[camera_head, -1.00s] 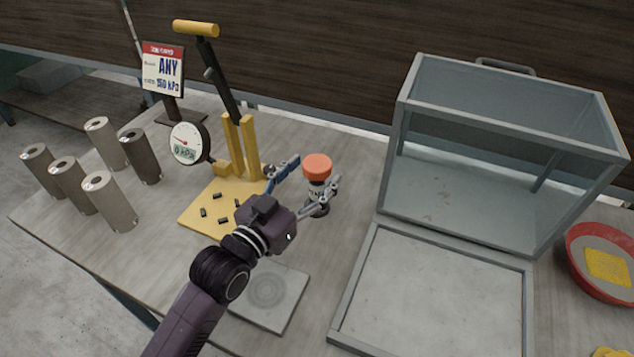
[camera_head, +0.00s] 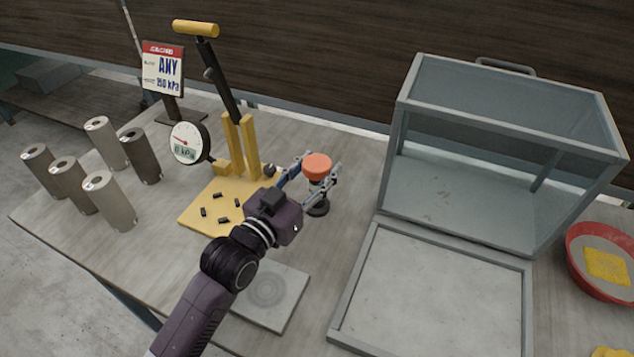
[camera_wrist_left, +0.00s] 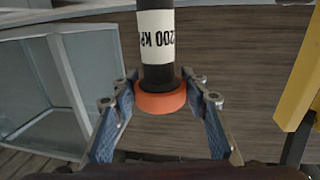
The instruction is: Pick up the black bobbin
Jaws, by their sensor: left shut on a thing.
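The black bobbin (camera_head: 318,209) stands upright to the right of the yellow press base, with an orange cap (camera_head: 317,163) on top and a dark round foot. In the left wrist view, the bobbin (camera_wrist_left: 158,72) appears upside down, with a white label reading "200 kP". My left gripper (camera_head: 309,178) is shut on the bobbin, with its blue-padded fingers on either side just below the cap. The gripper also shows in the left wrist view (camera_wrist_left: 160,98). The foot looks to be on the table; I cannot tell whether it is lifted. My right gripper is out of view.
A yellow hand press (camera_head: 200,222) with a gauge (camera_head: 187,143) and small black pieces stands left. Several metal cylinders (camera_head: 108,202) stand farther left. A glass case (camera_head: 455,130) with a framed tray (camera_head: 440,295) and a red bowl (camera_head: 573,258) are right.

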